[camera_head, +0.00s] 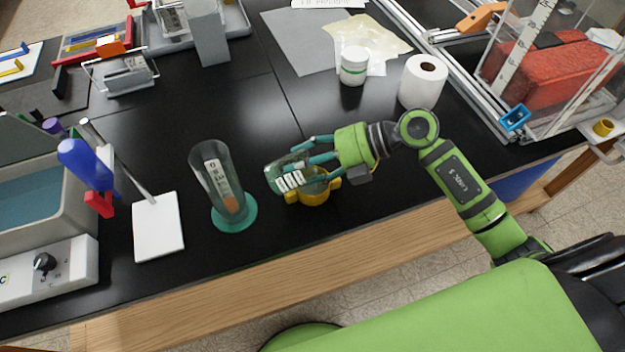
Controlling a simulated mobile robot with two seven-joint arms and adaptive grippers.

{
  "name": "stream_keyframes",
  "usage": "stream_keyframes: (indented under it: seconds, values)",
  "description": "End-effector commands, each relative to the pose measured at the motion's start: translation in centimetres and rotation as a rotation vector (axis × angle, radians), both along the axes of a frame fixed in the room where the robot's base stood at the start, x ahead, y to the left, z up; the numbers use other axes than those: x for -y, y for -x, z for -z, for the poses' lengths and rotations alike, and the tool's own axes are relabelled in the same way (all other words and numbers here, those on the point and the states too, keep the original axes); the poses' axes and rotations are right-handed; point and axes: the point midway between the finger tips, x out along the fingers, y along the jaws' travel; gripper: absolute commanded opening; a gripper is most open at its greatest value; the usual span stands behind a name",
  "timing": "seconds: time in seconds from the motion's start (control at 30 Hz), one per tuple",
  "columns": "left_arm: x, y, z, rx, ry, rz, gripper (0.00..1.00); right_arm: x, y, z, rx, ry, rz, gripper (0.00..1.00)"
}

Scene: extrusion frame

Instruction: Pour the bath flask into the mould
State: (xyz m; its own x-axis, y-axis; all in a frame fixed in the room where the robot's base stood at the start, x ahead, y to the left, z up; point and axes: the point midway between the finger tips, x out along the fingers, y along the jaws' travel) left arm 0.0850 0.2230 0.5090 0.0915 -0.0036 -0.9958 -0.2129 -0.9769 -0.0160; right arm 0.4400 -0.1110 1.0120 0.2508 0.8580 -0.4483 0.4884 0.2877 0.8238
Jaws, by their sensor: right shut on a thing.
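My right gripper (322,150) is shut on a small clear, greenish flask with a white label (288,178), which I take for the bath flask. The flask lies tilted, leaning to the left, just above or at a yellow holder (317,193); I cannot tell if they touch. A tall clear vessel with a label and a round teal base (235,220) stands upright to the left, apart from the flask. It has something orange low inside and looks like the mould. My left gripper is out of view.
A white plate (158,228) and a grey water bath (60,215) lie left. A paper roll (423,82) and a white jar (353,66) stand behind the right gripper. A clear-walled frame (540,80) is at right. The black bench's middle is mostly clear.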

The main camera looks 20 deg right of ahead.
Motion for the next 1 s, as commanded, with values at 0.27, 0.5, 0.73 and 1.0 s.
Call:
stream_keyframes:
  seconds: [0.27, 0.5, 0.73, 1.0]
  values:
    - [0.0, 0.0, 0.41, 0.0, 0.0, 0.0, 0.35, 0.01, 0.0, 0.0, -0.001, -0.026, -0.001, 0.26]
    - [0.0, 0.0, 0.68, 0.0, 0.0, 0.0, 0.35, 0.05, -0.02, -0.03, -0.001, -0.046, -0.001, 0.26]
    - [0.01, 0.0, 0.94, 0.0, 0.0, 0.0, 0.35, 0.1, -0.03, -0.04, -0.002, -0.065, -0.002, 0.26]
    - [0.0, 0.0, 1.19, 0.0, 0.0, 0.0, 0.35, 0.12, -0.03, -0.13, -0.002, -0.087, -0.002, 0.26]
